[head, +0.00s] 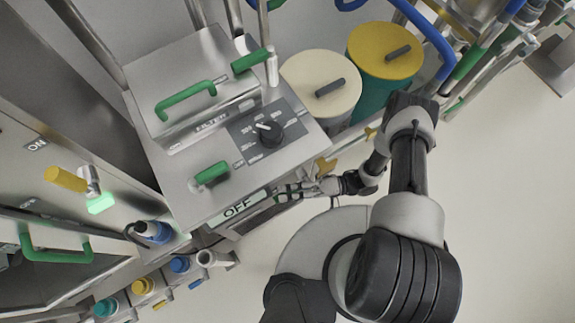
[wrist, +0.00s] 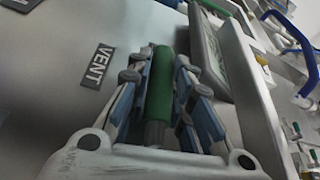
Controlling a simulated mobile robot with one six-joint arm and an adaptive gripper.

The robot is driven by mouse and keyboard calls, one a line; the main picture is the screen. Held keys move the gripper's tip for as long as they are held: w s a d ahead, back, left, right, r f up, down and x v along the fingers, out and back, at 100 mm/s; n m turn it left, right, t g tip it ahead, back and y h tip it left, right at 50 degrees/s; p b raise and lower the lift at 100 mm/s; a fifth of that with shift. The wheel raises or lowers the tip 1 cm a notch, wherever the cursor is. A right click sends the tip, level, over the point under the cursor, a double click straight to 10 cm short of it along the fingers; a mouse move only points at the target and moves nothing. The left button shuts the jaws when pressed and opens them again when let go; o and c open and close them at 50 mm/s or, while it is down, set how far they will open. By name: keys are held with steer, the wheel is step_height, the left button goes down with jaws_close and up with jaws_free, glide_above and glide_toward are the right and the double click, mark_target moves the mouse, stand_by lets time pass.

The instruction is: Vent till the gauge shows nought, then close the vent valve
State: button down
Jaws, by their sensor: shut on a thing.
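My gripper (head: 287,192) is at the front side of the steel machine, just right of the OFF display. In the wrist view my gripper (wrist: 160,72) is shut on a green bar handle (wrist: 160,90), one finger on each side of it. A black label reading VENT (wrist: 97,66) is on the grey panel just left of the handle. In the head view my fingers largely hide this handle. I cannot make out a pressure gauge reading in either view.
The OFF display (head: 238,207) is on the machine's front edge. A black selector knob (head: 268,133) and another green handle (head: 211,173) are on its top. Cream (head: 322,84) and yellow-lidded (head: 385,50) containers stand behind my arm. Pale floor at lower right is free.

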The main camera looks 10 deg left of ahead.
steer(key=shift+r, duration=0.15)
steer(key=c, duration=1.4)
jaws_free()
steer(key=shift+c, duration=0.2)
steer(key=v, duration=1.2)
